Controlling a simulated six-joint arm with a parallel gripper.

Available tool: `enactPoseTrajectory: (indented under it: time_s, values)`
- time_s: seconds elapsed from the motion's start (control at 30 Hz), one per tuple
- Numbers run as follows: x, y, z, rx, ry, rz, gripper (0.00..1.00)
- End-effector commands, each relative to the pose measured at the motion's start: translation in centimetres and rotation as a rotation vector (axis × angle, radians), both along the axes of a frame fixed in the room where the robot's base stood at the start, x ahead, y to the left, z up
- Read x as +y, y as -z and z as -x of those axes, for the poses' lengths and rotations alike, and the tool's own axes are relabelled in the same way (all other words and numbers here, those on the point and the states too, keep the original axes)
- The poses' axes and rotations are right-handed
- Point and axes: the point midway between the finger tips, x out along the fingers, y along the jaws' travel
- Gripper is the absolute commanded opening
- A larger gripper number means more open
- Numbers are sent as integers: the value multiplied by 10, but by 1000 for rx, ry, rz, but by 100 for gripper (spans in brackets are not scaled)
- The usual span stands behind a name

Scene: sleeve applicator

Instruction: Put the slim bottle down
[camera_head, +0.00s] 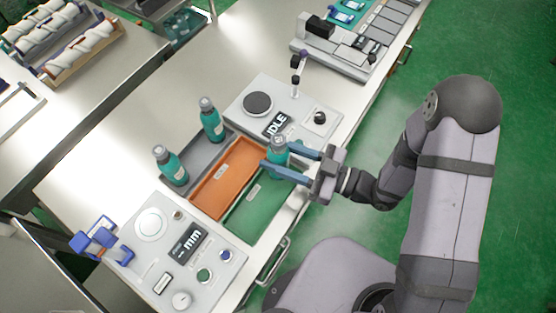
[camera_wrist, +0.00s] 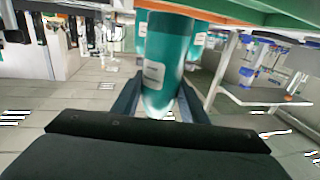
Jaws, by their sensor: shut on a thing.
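In the wrist view the teal bottle (camera_wrist: 168,62) with a pale label stands between the two fingers (camera_wrist: 158,98). Whether its base touches a surface below is hard to tell. Two similar teal bottles stand in the grey tray (camera_head: 207,153): one at the far end (camera_head: 211,122) and one at the near left end (camera_head: 171,167).
The orange tray (camera_head: 225,178) and green tray (camera_head: 258,212) look empty. A console marked IDLE (camera_head: 250,119) with a round plate lies behind, and a measuring console (camera_head: 160,255) with a mm display lies in front. A bench edge and drawer handle (camera_head: 273,262) are near my arm.

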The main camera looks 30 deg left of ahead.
Motion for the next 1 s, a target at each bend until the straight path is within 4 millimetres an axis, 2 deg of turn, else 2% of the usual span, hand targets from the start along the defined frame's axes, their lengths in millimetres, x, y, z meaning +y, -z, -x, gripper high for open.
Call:
enactPoseTrajectory:
  time_s: [0.13,0.5,0.97,1.0]
  values:
    - [0,5,0,1,0,-1,4]
    - [0,36,0,1,0,-1,4]
    - [0,42,0,0,0,-1,4]
    - [0,41,0,0,0,0,49]
